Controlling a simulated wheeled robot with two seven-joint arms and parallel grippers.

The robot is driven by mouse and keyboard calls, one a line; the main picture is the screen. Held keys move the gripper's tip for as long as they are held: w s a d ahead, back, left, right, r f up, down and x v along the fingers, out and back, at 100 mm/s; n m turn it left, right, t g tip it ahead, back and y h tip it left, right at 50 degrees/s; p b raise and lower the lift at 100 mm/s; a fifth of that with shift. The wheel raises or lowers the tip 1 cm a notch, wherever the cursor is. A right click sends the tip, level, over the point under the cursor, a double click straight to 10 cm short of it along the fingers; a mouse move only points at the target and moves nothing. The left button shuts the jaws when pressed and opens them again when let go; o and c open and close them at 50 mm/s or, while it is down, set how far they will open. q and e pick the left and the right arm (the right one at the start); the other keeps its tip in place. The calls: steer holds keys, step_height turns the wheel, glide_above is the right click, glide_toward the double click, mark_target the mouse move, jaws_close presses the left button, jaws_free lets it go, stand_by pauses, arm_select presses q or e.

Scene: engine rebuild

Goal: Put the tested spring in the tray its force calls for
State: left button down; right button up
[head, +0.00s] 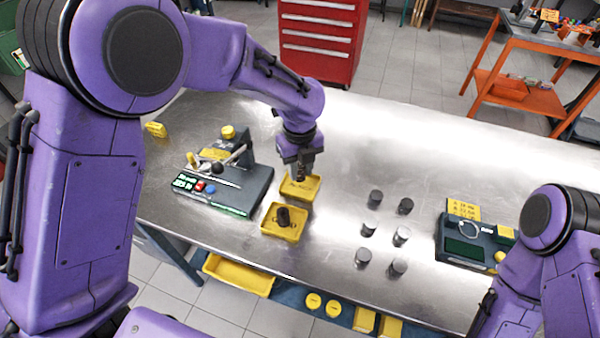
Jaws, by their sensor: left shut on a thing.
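My left gripper (300,173) points down over the far yellow tray (314,196) and is shut on a small dark spring (300,178), mostly hidden by the fingers. The spring's lower end is at or just above the tray; I cannot tell if it touches. The near yellow tray (268,231) sits just in front and holds a dark, upright spring-like piece (284,213). The spring tester (254,190) with a lever and lit display stands left of the trays; its reading is too small to read. My right arm shows at the lower right, its gripper out of view.
Several metal cylinders (368,229) stand on the steel bench (410,140) right of the trays. A second dark device (470,240) with a yellow note is at the right. A yellow bin (238,275) sits below the front edge. The bench's far side is clear.

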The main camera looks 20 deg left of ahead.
arm_select(q)
steer(key=shift+s+d+f+p, duration=0.15)
steer(key=shift+f+p, duration=0.1)
steer(key=shift+f, duration=0.35)
steer(key=shift+s+a+f+p, duration=0.1)
steer(key=shift+f+p, duration=0.1)
steer(key=shift+f, duration=0.4)
steer(key=shift+w+f, duration=0.2)
steer(key=shift+f, duration=0.1)
steer(key=shift+f, duration=0.15)
steer(key=c, duration=0.8)
jaws_free()
steer(key=shift+s, duration=0.1)
step_height(320, 180, up, 12)
steer(key=shift+r+b, duration=0.25)
steer(key=shift+b, duration=0.8)
steer(key=shift+f, duration=0.1)
